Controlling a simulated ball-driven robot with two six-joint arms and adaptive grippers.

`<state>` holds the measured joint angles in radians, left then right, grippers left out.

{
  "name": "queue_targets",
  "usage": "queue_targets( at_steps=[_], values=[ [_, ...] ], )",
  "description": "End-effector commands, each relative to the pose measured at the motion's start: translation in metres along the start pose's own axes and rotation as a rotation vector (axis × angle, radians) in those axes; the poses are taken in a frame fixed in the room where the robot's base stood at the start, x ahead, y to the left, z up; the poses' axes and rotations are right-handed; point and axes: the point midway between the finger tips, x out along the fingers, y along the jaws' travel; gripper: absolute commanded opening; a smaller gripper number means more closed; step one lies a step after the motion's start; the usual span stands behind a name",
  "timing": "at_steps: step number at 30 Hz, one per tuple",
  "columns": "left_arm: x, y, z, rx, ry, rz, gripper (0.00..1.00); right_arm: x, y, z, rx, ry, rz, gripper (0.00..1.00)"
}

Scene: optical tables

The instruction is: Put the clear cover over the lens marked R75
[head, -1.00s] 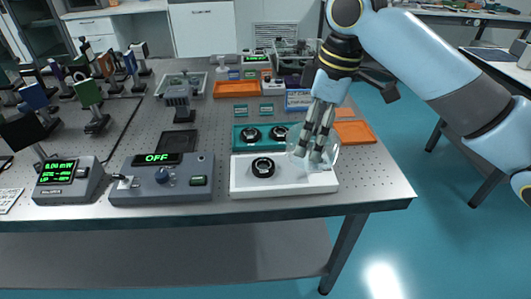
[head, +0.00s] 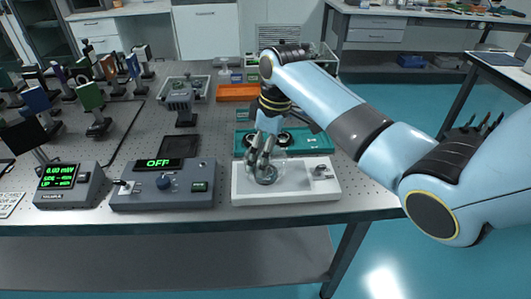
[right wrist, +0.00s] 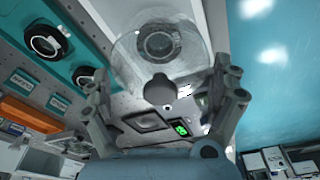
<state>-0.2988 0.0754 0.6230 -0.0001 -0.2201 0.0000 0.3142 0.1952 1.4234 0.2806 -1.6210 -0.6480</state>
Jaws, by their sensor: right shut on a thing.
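The clear cover (right wrist: 160,90), a see-through dome with a dark knob, is in my right gripper (right wrist: 165,103), whose fingers are shut on the knob. In the head view the right gripper (head: 264,160) is above the left-middle part of the white tray (head: 240,189). A black-ringed lens (right wrist: 157,42) shows through the dome, beneath it on the tray. The cover is over or around this lens; I cannot tell whether its rim touches the tray. I cannot read a marking on the lens. My left gripper is not in view.
A teal holder (head: 312,142) behind the tray bears two more black-ringed lenses, clear in the wrist view (right wrist: 45,40). A small fitting (head: 320,172) is on the tray's right. A control box (head: 160,186) reading OFF stands to the left. An orange tray (head: 236,92) is farther back.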

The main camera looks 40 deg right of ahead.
Motion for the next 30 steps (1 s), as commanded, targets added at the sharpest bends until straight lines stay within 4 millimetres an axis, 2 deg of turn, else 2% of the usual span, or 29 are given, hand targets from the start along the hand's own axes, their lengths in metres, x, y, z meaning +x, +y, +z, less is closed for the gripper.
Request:
queue_targets(
  at_steps=[3, 25, 26, 27, 30],
  values=[
    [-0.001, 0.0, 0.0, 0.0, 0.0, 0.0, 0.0, 0.009, 0.0, 0.001, 0.0, 0.001, 0.001, 0.57],
    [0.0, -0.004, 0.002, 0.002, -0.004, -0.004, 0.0, 0.021, 0.0, 0.003, 0.0, 0.001, 0.0, 0.57],
    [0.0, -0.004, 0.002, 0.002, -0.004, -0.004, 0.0, 0.021, 0.0, 0.004, 0.0, 0.001, 0.0, 0.95],
    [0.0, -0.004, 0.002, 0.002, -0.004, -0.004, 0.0, 0.021, 0.0, 0.004, 0.0, 0.001, 0.0, 1.0],
    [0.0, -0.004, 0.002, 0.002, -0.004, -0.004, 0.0, 0.021, 0.0, 0.004, 0.0, 0.001, 0.0, 1.0]
  ],
)
